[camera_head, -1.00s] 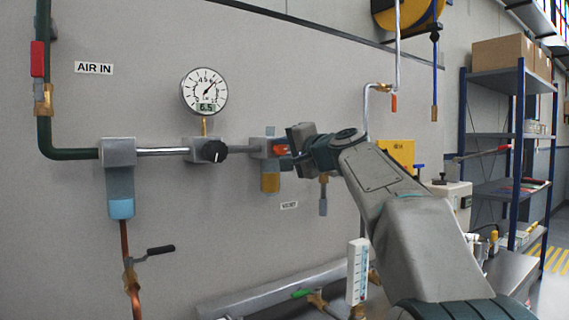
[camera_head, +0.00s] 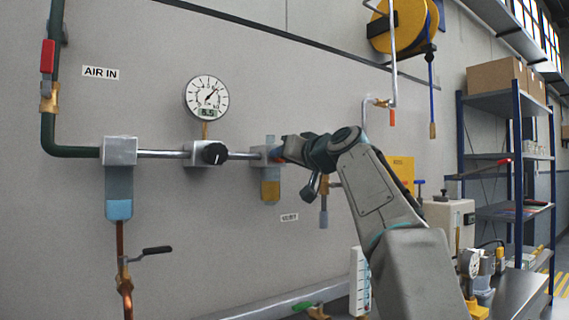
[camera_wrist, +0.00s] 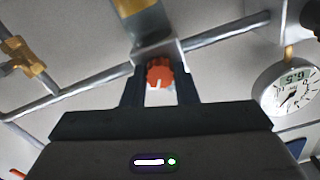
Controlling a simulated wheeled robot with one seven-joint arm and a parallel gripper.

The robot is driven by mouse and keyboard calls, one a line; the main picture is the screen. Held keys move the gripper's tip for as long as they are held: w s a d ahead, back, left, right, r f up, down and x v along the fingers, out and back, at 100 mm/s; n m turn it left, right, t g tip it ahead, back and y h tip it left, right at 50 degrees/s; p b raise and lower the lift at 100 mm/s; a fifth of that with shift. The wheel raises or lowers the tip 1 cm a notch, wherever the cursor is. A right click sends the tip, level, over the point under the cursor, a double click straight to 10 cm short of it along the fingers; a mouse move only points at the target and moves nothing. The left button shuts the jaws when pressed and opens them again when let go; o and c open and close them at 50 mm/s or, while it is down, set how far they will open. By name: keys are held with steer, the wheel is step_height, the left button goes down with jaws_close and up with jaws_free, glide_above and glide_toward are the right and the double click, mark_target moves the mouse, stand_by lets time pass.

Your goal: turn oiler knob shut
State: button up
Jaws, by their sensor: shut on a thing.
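The oiler knob (camera_wrist: 159,75) is a small orange-red knob with a white mark. It sits on the grey block of the oiler (camera_head: 270,190), whose amber-filled bowl hangs below the block in the head view. My gripper (camera_wrist: 160,93) is shut on the knob, with one dark finger on each side of it in the wrist view. In the head view my gripper (camera_head: 287,150) reaches the oiler block from the right and hides most of the knob. The white mark points toward the gripper's palm in the wrist view.
Left of the oiler on the same pipe are the black regulator knob (camera_head: 214,153), the pressure gauge (camera_head: 207,97) and a filter with a blue bowl (camera_head: 119,208). A brass fitting with a hanging tube (camera_head: 324,202) is close to the right of my gripper.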

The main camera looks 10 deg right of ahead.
steer(key=n+b, duration=0.1)
steer(key=n, duration=0.5)
steer(key=shift+f+b, duration=0.1)
steer(key=shift+b, duration=0.25)
stand_by(0.4)
steer(key=o, duration=1)
steer(key=b+v, duration=0.4)
steer(key=v, duration=1)
steer(key=shift+a, duration=0.1)
steer(key=shift+w, duration=0.1)
